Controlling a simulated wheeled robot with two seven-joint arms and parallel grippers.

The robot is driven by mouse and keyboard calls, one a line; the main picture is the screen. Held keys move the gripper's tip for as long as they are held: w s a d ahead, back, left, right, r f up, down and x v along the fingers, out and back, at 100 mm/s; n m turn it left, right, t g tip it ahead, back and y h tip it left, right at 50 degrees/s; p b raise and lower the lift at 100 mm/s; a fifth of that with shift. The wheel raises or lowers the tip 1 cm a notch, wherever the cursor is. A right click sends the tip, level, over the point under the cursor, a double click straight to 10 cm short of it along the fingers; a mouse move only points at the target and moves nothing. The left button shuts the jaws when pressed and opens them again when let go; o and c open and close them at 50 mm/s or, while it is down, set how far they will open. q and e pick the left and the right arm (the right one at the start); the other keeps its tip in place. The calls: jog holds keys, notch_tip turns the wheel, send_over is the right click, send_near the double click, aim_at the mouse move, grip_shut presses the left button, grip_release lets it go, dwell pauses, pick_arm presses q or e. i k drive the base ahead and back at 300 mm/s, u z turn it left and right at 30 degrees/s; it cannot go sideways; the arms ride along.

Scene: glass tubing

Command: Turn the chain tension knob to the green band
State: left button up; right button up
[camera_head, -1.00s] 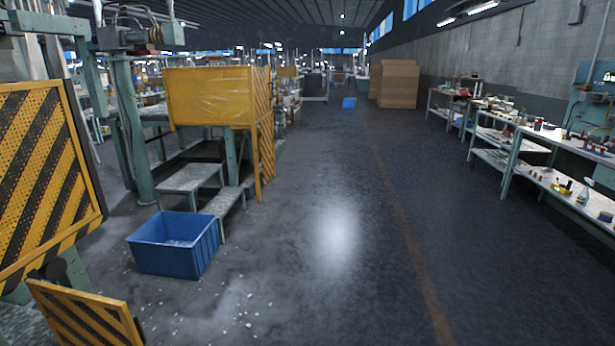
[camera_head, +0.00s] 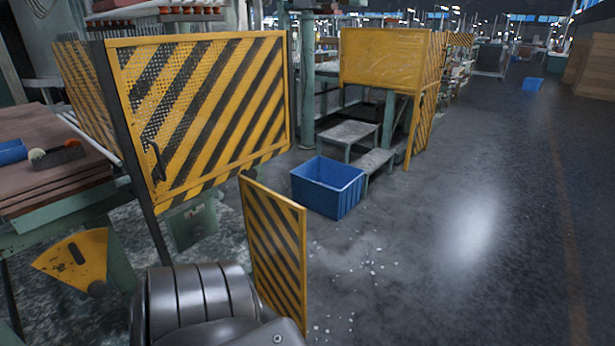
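I see no chain tension knob and no green band that I can make out in the head view. A yellow fan-shaped plate (camera_head: 76,259) at the lower left has a dark slot and a small dark round part (camera_head: 97,289) at its lower edge. I cannot tell whether that part is a knob. A dark metallic link of my own arm shows at the bottom, left of the middle. Neither of my grippers is in view.
A striped yellow-black mesh guard (camera_head: 205,115) and a low striped panel (camera_head: 275,250) stand beside the machine. A brown-topped bench (camera_head: 50,165) is at the left. A blue crate (camera_head: 328,187) sits on the floor near steps (camera_head: 350,132). Open floor lies to the right.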

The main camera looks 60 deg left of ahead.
aim_at(198, 232)
jog(key=z, duration=0.65)
jog(key=k, duration=0.9)
jog(key=z, duration=0.3)
jog(key=i, duration=1.4)
jog(key=u, duration=1.1)
jog(key=i, duration=2.1)
jog(key=u, duration=2.1)
jog(key=i, duration=1.05)
jog(key=u, duration=1.7)
jog(key=i, duration=0.7)
jog(key=u, duration=0.35)
